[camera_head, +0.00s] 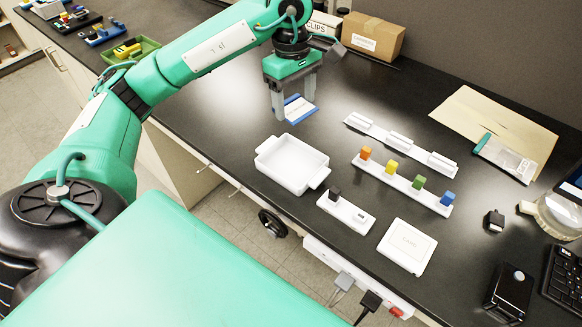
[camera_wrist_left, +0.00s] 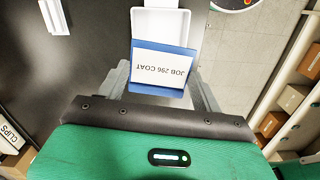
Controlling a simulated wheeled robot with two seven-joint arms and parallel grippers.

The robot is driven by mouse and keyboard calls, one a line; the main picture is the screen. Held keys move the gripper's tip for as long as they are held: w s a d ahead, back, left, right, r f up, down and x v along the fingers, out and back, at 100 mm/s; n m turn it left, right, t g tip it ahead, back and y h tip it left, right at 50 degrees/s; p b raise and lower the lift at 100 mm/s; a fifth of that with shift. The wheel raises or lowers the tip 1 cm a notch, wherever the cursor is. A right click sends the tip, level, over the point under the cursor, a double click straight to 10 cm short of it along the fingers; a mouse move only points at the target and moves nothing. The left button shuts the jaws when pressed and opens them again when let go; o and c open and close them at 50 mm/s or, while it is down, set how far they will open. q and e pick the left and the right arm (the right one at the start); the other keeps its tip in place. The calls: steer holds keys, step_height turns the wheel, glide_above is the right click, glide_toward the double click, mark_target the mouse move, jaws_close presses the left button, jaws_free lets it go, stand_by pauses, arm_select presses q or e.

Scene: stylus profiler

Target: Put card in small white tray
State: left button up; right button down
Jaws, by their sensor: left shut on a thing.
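My left gripper (camera_head: 295,106) is shut on a card (camera_head: 301,109) with a blue border and a white label. In the left wrist view the card (camera_wrist_left: 161,67) reads "JOB 296 COAT", upside down, and overlaps part of the tray (camera_wrist_left: 166,8). The small white tray (camera_head: 292,166) has a handle at each end, looks empty and sits near the front edge of the black bench. My right gripper is out of view.
White holders with coloured blocks (camera_head: 402,184) stand right of the tray. A white block holder (camera_head: 345,212) and square white box (camera_head: 406,247) lie nearer the front. A cardboard box (camera_head: 373,38) and a clips box stand at the back.

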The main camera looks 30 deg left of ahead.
arm_select(q)
steer(key=shift+a+r+n, duration=0.4)
steer(key=shift+a+n, duration=0.05)
steer(key=shift+n, duration=0.35)
steer(key=shift+f, duration=0.2)
steer(key=p, duration=0.2)
glide_above(292, 167)
steer(key=f, duration=1.4)
steer(key=shift+a+f, duration=0.2)
steer(key=shift+f, duration=1)
step_height(292, 167, down, 2)
steer(key=shift+f+p, duration=0.2)
steer(key=shift+p, duration=0.3)
steer(key=shift+f, duration=0.3)
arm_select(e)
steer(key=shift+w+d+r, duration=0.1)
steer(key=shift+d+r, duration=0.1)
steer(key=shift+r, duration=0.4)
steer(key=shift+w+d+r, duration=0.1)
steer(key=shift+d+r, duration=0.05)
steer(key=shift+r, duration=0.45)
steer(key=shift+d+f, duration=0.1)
